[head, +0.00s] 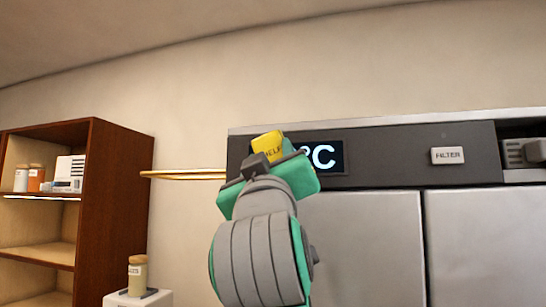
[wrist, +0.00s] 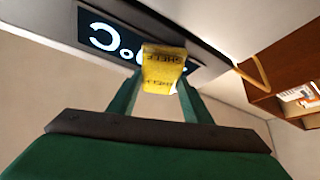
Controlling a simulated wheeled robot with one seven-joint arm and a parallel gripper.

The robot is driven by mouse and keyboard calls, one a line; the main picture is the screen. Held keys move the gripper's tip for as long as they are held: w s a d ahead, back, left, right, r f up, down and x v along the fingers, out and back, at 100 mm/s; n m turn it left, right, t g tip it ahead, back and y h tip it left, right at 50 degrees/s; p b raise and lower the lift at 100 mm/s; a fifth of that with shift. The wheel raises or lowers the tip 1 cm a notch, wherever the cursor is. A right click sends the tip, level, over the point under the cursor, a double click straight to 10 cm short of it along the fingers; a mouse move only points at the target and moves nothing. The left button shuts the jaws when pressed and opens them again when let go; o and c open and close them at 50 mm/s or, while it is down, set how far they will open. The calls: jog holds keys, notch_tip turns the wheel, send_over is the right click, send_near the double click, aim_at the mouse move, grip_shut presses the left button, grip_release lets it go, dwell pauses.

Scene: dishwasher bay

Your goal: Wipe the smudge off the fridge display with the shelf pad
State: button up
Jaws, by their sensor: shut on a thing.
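My gripper (wrist: 155,100) is shut on a yellow pad (wrist: 163,68) with dark lettering, seen between its fingers in the wrist view. The pad also shows above my gripper in the head view (head: 268,146). The fridge display (head: 325,157) is a dark panel with light characters, set in the grey top band of the fridge (head: 380,150). The pad is in front of the display's left part; I cannot tell whether it touches. The display shows behind the pad in the wrist view (wrist: 105,38). No smudge can be made out; part of the display is hidden.
A FILTER button (head: 447,155) is on the band to the right, with a grey device (head: 524,151) in a recess beyond. A brass rail (head: 183,174) juts left of the fridge. A wooden shelf (head: 110,200) with jars stands left, and a jar (head: 138,274) on a white stand (head: 137,299).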

jog(key=shift+w+f, duration=0.2)
jog(key=s+a, duration=0.2)
jog(key=s, duration=0.3)
jog(key=shift+s, duration=0.35)
jog(key=shift+s+r, duration=0.1)
dwell(0.4)
jog(key=s, duration=0.2)
jog(key=shift+s+a, duration=0.35)
jog(key=shift+a, duration=0.05)
